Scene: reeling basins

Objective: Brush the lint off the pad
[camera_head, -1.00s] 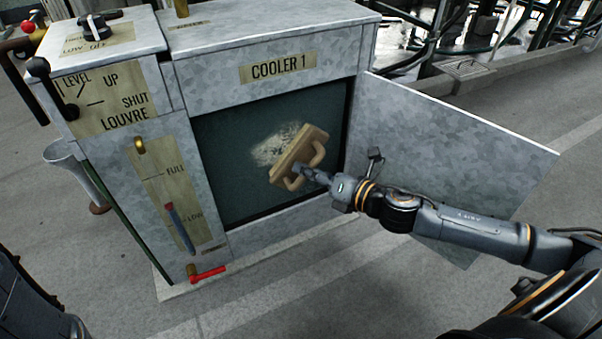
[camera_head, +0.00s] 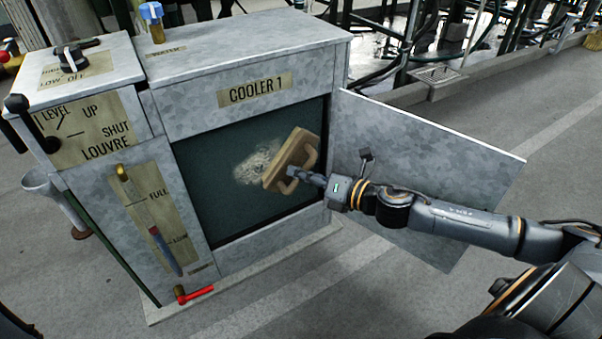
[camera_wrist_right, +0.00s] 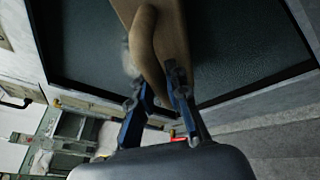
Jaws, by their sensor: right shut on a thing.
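The dark green pad (camera_head: 210,185) fills the open front of the cooler cabinet, which is labelled COOLER 1. A pale patch of lint (camera_head: 256,163) lies on the pad's middle. A tan wooden brush (camera_head: 291,156) with a looped handle is at the pad, just right of the lint and partly over it. My right gripper (camera_head: 296,174) is shut on the brush handle. In the right wrist view the gripper (camera_wrist_right: 160,88) has its fingers at the curved handle (camera_wrist_right: 146,45). The brush's bristle side is hidden, so contact with the pad cannot be told. My left gripper is not in view.
The cabinet door (camera_head: 420,165) stands open to the right, behind my right forearm. Left of the pad are a lever panel (camera_head: 158,215) and a red handle (camera_head: 195,294) low down. The floor in front is clear.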

